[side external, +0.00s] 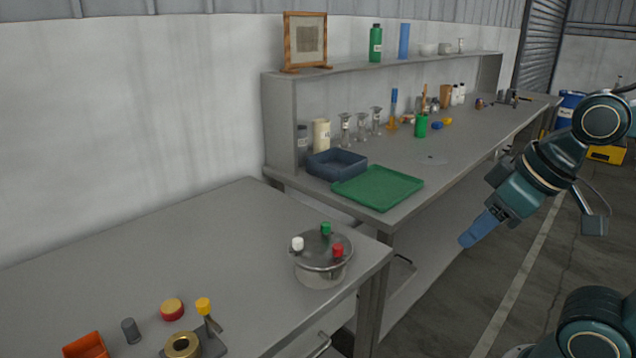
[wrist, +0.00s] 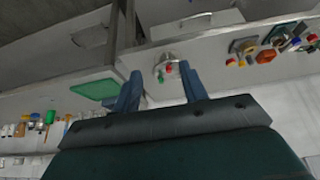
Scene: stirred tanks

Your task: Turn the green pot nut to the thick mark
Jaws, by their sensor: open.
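The pot (side external: 322,262) stands near the right end of the front table, with a metal lid and three coloured nuts on it. The green pot nut (side external: 326,229) is at the back of the lid, the white nut (side external: 297,244) at the left and the red nut (side external: 338,251) at the front right. The thick mark cannot be made out. My gripper (side external: 468,240) is well to the right of the pot, over the floor, touching nothing. In the wrist view my gripper (wrist: 160,84) is open and empty, with the pot (wrist: 166,66) small and far off beyond the fingers.
A green tray (side external: 378,187) and a dark blue bin (side external: 337,164) sit on the back bench. A yellow-topped piece (side external: 204,307), a brass ring (side external: 183,345), a red-and-yellow cap (side external: 172,309) and an orange holder (side external: 86,346) lie at the front left. The table's middle is clear.

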